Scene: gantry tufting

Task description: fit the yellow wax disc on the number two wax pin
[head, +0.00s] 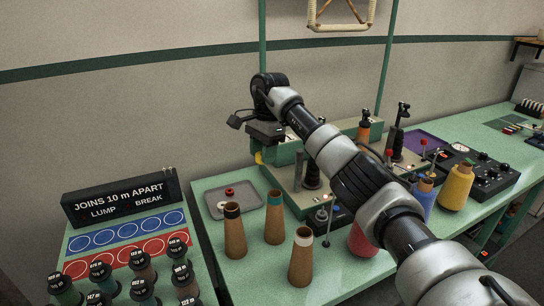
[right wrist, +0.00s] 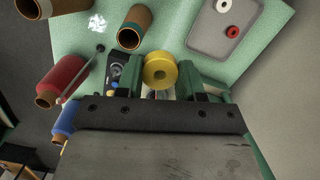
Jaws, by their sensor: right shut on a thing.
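My right gripper (right wrist: 160,78) is shut on the yellow wax disc (right wrist: 158,62), which sits between its two green fingers in the right wrist view. In the head view the right gripper (head: 264,150) is at the back of the bench, and a small yellow edge of the disc (head: 258,158) shows beside it. A grey tray (right wrist: 200,42) holds a red disc (right wrist: 233,5) and a white disc (right wrist: 224,33), apart from the gripper. I cannot make out the number two wax pin; the arm and gripper hide part of the machine. My left gripper is not in view.
Several cones stand at the front of the bench, among them brown ones (head: 235,235) and a yellow one (head: 456,188). A thin metal post (head: 329,222) rises beside them. A sign (head: 120,200) and a board of labelled cones stand at the left.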

